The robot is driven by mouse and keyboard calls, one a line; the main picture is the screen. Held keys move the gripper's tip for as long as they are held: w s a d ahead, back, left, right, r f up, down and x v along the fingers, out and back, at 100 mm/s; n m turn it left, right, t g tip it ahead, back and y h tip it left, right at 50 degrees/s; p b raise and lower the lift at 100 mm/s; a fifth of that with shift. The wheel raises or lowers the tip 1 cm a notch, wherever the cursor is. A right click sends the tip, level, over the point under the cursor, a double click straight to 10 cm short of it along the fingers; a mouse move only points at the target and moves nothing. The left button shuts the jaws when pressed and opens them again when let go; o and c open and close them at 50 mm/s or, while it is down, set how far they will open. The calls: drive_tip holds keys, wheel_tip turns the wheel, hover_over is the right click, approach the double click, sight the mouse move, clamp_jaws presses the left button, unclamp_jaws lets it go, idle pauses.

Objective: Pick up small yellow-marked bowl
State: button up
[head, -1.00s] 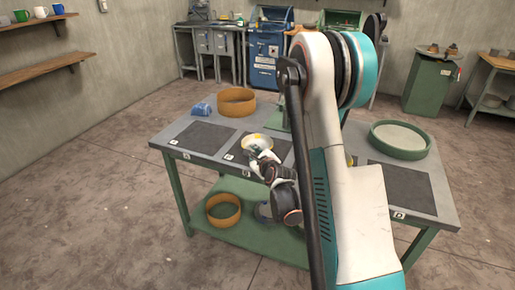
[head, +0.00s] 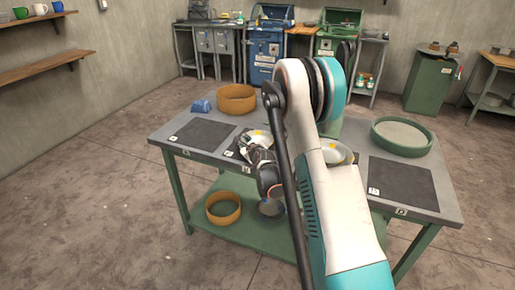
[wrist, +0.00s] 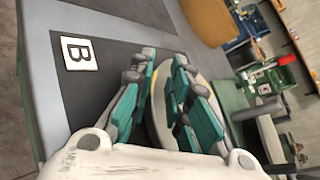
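A pale bowl with a yellow mark (head: 256,134) is on the dark mat at the middle left of the table. It also shows in the wrist view (wrist: 158,121), partly hidden by the fingers. My gripper (head: 258,153) is at this bowl's near side in the head view. In the wrist view my gripper's teal-padded fingers (wrist: 160,95) stand apart, with part of the bowl showing between them. The right finger overlaps the bowl; whether either finger touches it I cannot tell. A second pale bowl with a yellow mark (head: 343,153) is to the right, partly behind my arm.
The grey table (head: 165,134) also holds an orange round container (head: 237,98), a blue object (head: 202,106) and a green-rimmed round tray (head: 402,137). Another orange container (head: 223,208) is on the green lower shelf. The left and right mats are empty.

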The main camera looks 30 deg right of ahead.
drive_tip(key=shift+w, duration=0.2)
clamp_jaws()
